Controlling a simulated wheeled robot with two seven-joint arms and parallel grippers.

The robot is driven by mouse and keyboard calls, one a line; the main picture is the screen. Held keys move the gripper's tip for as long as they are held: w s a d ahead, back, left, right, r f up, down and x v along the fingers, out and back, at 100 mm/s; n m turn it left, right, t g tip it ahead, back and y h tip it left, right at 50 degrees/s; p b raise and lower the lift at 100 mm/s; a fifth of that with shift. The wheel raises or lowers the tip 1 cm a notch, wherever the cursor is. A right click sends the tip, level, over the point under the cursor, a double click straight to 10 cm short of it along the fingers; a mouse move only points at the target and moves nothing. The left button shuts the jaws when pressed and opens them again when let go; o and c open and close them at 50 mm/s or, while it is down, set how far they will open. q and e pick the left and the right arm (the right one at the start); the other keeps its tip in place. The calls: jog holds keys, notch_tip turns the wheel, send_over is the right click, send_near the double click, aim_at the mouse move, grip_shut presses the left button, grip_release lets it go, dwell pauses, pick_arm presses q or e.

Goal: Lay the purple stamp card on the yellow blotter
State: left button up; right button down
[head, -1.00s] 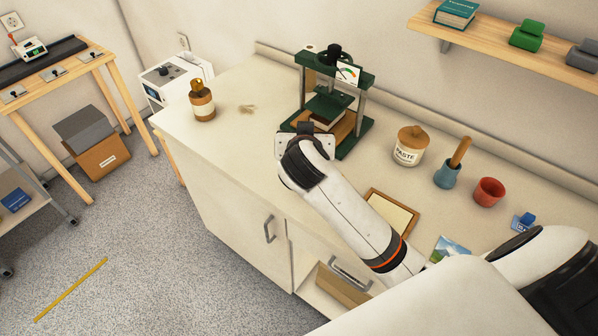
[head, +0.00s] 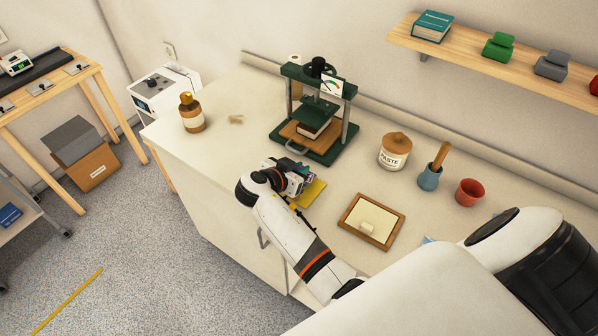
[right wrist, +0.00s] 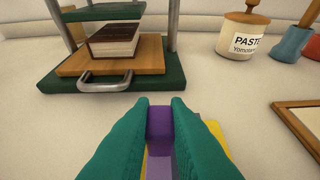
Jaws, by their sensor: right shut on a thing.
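The purple stamp card (right wrist: 160,165) shows in the right wrist view, with a darker purple grip block on it between my teal fingertips. My right gripper (right wrist: 160,112) is shut on that block. In the head view my right gripper (head: 300,177) is low over the counter and mostly hides the card. The yellow blotter (head: 314,192) shows just right of the gripper, and its edge (right wrist: 216,135) shows beside and below the card in the right wrist view. I cannot tell whether the card touches the blotter. My left gripper is not in view.
A green press (head: 322,115) with a book in it stands behind the gripper. A wooden-framed tray (head: 360,236) with a pale block lies to the right. A paste jar (head: 394,152), blue pot (head: 429,177) and red cup (head: 470,192) stand farther right. Counter at left is mostly clear.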

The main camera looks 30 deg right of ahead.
jog(key=shift+f, duration=1)
jog(key=shift+f, duration=0.15)
jog(key=c, duration=1.4)
grip_release()
